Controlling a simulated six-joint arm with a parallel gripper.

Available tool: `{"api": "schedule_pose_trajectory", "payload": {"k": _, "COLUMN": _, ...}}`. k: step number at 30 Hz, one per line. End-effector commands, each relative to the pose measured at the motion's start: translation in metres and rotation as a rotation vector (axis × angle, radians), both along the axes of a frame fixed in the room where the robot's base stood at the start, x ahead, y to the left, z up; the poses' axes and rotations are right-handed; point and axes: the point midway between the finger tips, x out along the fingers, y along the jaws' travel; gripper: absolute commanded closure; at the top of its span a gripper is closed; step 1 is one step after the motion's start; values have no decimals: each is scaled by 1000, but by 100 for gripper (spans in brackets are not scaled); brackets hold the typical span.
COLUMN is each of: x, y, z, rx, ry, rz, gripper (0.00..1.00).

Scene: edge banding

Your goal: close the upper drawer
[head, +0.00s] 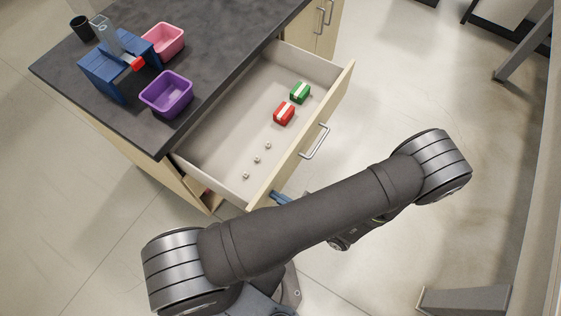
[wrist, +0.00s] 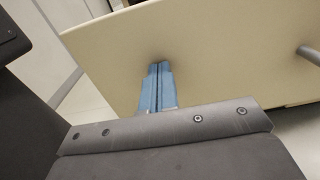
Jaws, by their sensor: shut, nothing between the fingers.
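The upper drawer (head: 225,128) is pulled open from the cabinet in the head view. It has a pale wood front with a metal bar handle (head: 315,142). Inside lie a red box (head: 284,113), a green box (head: 300,92) and several small light pieces. In the wrist view the drawer front (wrist: 215,50) fills much of the picture, with one handle end (wrist: 309,55) at the right. My gripper (wrist: 159,68) is shut and empty, its blue fingertips at the drawer front. I cannot tell whether they touch it. In the head view my arm hides most of the gripper (head: 280,199).
The dark countertop (head: 225,55) holds a purple bin (head: 166,93), a pink bin (head: 163,41), a blue stand (head: 105,72) and a black cup (head: 82,27). Closed cabinet doors (head: 325,28) stand beyond the drawer. The floor right of the drawer is mostly clear.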

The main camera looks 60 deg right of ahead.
Motion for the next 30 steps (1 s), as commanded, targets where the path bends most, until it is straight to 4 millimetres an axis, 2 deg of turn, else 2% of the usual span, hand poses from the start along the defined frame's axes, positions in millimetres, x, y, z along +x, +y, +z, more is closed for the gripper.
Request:
{"api": "schedule_pose_trajectory", "payload": {"k": 5, "x": 6, "y": 0, "z": 0, "rx": 1, "ry": 0, "rz": 2, "gripper": 100}}
{"api": "schedule_pose_trajectory", "payload": {"k": 11, "x": 33, "y": 1, "z": 0, "rx": 3, "ry": -2, "rz": 6, "gripper": 100}}
{"api": "schedule_pose_trajectory", "payload": {"k": 30, "x": 174, "y": 2, "z": 0, "rx": 2, "ry": 0, "rz": 11, "gripper": 100}}
